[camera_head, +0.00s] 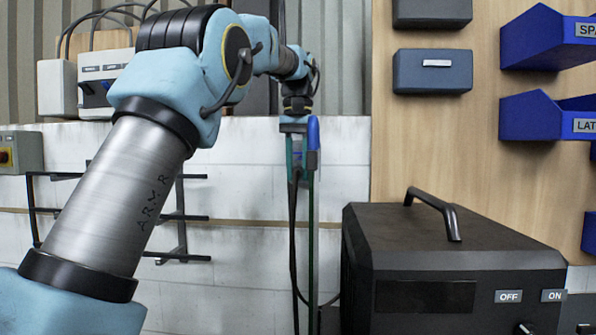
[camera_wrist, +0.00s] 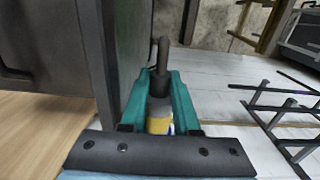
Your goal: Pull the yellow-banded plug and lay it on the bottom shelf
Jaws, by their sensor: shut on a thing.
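My gripper (camera_head: 297,165) hangs fingers-down in the middle of the head view, in front of the white block wall. In the wrist view its teal fingers (camera_wrist: 162,95) are shut on the yellow-banded plug (camera_wrist: 159,125). The plug's yellow band shows between the fingers, with a dark grey end and cable beyond it. In the head view the plug is mostly hidden by the gripper, and dark cable hangs below. The black wall rack (camera_head: 180,217) with several levels is left of my gripper, partly behind my arm. Its bottom shelf (camera_head: 178,256) is lower than my gripper and apart from it.
A black machine (camera_head: 440,260) with a top handle stands to the right. A blue-topped upright (camera_head: 313,135) is close beside my gripper on its right. Blue bins (camera_head: 545,40) hang on the wood panel. Open space lies between gripper and rack.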

